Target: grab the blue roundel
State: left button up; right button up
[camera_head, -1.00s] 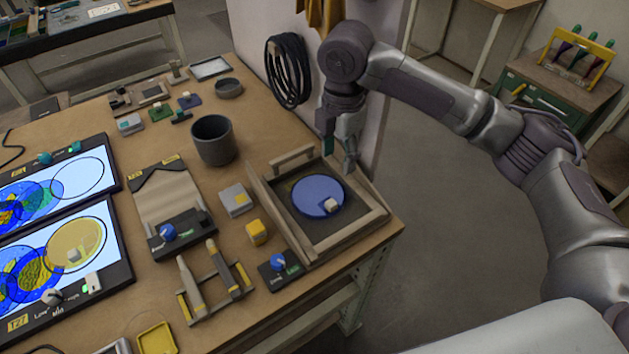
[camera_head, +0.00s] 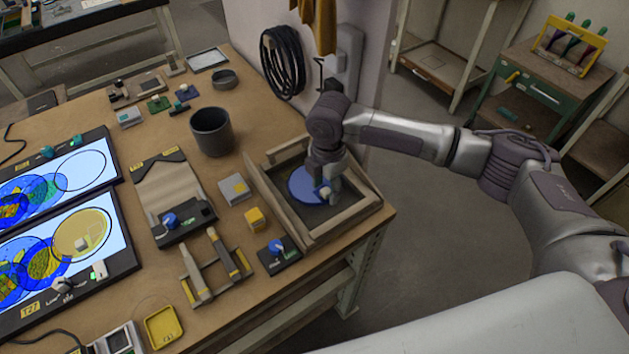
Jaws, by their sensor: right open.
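The blue roundel (camera_head: 304,187) lies flat inside a wooden-framed tray (camera_head: 358,205) near the right edge of the workbench. A small pale knob block (camera_head: 324,192) stands on the roundel's right side. My right gripper (camera_head: 328,192) is open and points down over the tray, with its fingers low at the knob. Its wrist and fingers hide part of the tray's far side and the roundel's right edge. I cannot tell whether the fingers touch the knob. My left gripper is not in view.
A dark grey cup (camera_head: 212,132) stands behind the tray to the left. A yellow block (camera_head: 254,219), a grey box (camera_head: 234,190) and a blue-knobbed control box (camera_head: 277,252) sit left of the tray. Two lit panels (camera_head: 62,245) lie at far left. Floor is open right of the bench.

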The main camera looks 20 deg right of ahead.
grip_shut()
dwell(0.5)
